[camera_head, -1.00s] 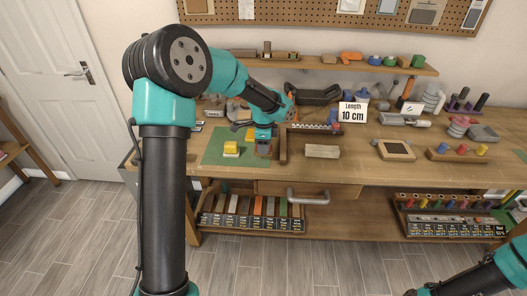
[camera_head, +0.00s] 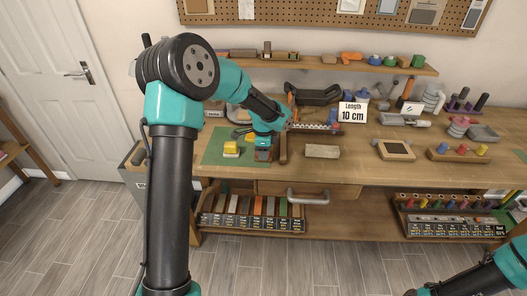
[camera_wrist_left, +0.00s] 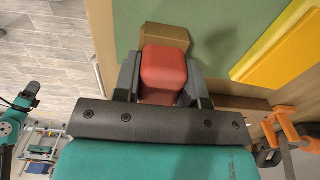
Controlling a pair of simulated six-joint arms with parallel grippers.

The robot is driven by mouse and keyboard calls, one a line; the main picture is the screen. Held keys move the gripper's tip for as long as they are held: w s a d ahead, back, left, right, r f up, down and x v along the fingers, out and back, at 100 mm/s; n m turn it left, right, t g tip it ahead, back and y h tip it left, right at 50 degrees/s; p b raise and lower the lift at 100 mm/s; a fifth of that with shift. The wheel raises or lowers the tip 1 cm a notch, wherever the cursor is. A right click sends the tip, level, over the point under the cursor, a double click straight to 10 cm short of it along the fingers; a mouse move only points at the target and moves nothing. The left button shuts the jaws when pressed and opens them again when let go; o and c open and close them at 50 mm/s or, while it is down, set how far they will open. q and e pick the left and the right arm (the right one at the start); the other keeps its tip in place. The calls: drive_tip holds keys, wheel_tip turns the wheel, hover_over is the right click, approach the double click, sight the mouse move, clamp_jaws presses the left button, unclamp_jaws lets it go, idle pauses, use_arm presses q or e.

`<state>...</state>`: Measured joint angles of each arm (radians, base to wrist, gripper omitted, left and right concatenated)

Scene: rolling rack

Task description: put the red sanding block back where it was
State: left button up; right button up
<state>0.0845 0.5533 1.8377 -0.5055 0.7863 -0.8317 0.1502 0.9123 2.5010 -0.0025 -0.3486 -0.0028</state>
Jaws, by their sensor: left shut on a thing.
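The red sanding block (camera_wrist_left: 163,70) is between the two dark fingers of my left gripper (camera_wrist_left: 160,75) in the left wrist view, and they are shut on it. In the head view my left gripper (camera_head: 263,154) points down at the right edge of the green mat (camera_head: 217,150), and the red block cannot be made out there. A brown wooden piece (camera_wrist_left: 166,35) shows just beyond the block in the wrist view; I cannot tell whether they touch. My right arm shows at the lower right of the head view, but its fingertips cannot be made out.
A yellow block (camera_head: 231,147) lies on the mat, left of my gripper. A wooden bar with an orange clamp (camera_head: 290,105) stands close on the right. A light wooden block (camera_head: 322,151) lies further right. A drawer handle (camera_head: 308,196) juts out below the tabletop (camera_head: 350,168).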

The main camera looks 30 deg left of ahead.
use_arm(q)
drive_tip(key=o, duration=1)
wheel_tip(320, 180, up, 12)
drive_tip(key=shift+r, duration=0.1)
idle(0.4)
